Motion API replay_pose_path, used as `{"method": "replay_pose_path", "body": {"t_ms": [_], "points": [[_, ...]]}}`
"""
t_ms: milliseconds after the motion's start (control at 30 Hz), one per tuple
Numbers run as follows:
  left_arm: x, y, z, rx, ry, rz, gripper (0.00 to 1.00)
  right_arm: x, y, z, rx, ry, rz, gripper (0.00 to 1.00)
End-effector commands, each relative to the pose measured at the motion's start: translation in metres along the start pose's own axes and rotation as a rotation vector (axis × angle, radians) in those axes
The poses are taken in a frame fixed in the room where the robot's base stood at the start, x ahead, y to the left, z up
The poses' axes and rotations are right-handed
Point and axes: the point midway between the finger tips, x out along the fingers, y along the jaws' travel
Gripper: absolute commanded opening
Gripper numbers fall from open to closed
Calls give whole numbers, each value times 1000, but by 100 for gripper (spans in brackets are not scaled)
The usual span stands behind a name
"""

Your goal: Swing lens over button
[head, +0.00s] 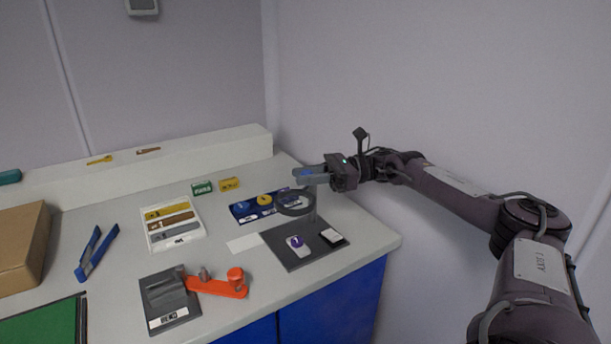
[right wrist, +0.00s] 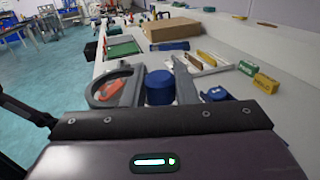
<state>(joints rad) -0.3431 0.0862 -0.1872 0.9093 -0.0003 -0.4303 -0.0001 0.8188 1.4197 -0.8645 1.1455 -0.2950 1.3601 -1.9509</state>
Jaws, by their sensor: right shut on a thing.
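The lens (head: 295,209) is a dark grey ring on an upright post, held above the back of a dark mat (head: 286,262). It also shows in the right wrist view (right wrist: 92,92), left of the fingers. The purple button (head: 296,241) sits on a small white piece on the mat. In the head view the ring appears behind the button, not over it. My right gripper (head: 304,175) is above the lens, shut on a blue knob (right wrist: 160,90) seen between its fingers. My left gripper is out of view.
A white box with a dark base (head: 332,236) stands right of the button. An orange-armed device (head: 215,286) stands front left. The wall is close on the right.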

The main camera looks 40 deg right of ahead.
Motion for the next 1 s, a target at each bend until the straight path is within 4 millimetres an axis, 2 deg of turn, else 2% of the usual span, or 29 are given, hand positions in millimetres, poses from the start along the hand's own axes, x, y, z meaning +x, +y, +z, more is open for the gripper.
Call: {"method": "replay_pose_path", "body": {"t_ms": [33,167,433,567,733,800,1000], "points": [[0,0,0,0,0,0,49,0,0,2,-6,-3,-1,30],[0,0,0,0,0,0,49,0,0,2,-5,-2,-1,47],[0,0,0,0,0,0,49,0,0,2,-3,-1,0,47],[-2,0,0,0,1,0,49,0,0,10,-4,-1,0,47],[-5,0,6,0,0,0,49,0,0,42,-9,-2,-2,47],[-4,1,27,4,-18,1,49,0,0,58,-9,-3,-2,47],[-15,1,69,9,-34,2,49,0,0,105,-8,-4,-1,47]]}}
